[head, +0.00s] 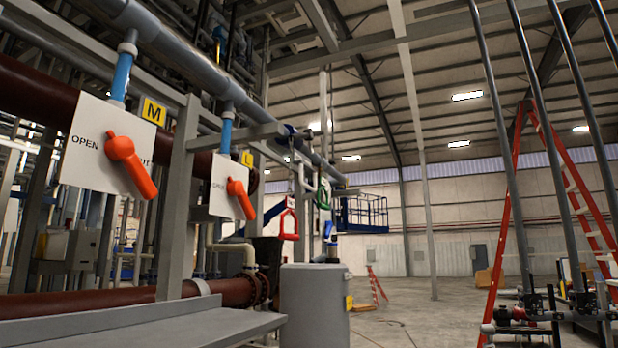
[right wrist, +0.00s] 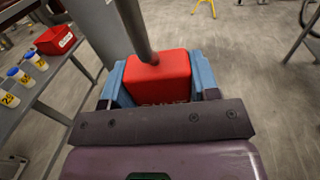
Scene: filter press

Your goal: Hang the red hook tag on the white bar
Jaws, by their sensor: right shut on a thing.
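My right gripper (right wrist: 158,88) is shut in the right wrist view, with its blue fingers on both sides of the red hook tag (right wrist: 160,72). The tag shows as a red block with partly hidden lettering. A dark grey rod (right wrist: 134,28) rises from its top toward the upper edge; its far end is out of frame. Neither gripper shows in the head view. A whitish fitting (head: 309,181) is there by the overhead pipe; I cannot tell whether it is the white bar. Beside it are a red frame-shaped piece (head: 289,234), a green loop and a blue piece.
Orange valve levers (head: 131,164) on white plates stand at the left, near a grey drum (head: 313,305). A red ladder (head: 503,222) stands at right. In the right wrist view, a grey shelf (right wrist: 50,76) at left bears a red bin (right wrist: 54,40) and labelled bottles; open floor lies beyond.

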